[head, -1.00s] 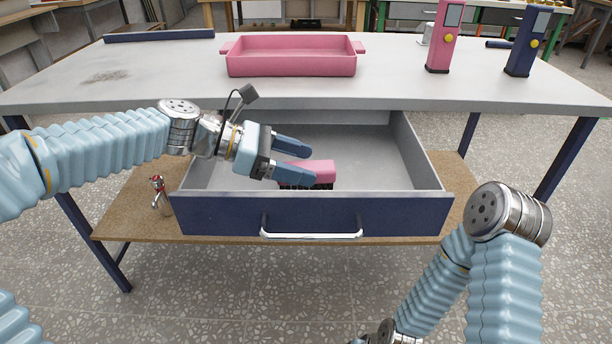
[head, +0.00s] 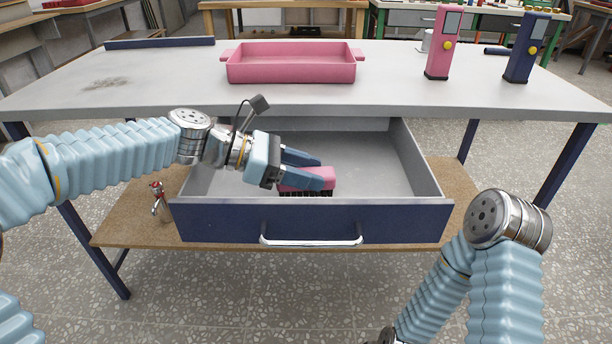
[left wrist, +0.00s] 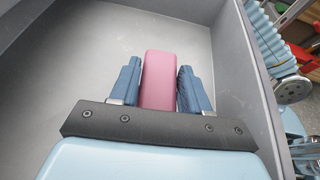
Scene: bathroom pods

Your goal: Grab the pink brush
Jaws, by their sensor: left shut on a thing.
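The pink brush (head: 315,177) with dark bristles lies in the open drawer (head: 310,216) of the workbench, bristles down. My left gripper (head: 322,171) reaches into the drawer from the left and is shut on the brush, one blue finger on each side of it. In the left wrist view the pink brush (left wrist: 158,78) sits between the two fingers of the left gripper (left wrist: 157,82). My right arm is at the lower right in the head view; its gripper cannot be made out.
A pink tray (head: 290,66) stands on the bench top (head: 180,85). A pink device (head: 443,42) and a blue device (head: 526,46) stand at the back right. A red-and-silver tool (head: 158,198) is on the lower shelf, left of the drawer. The drawer's right side is empty.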

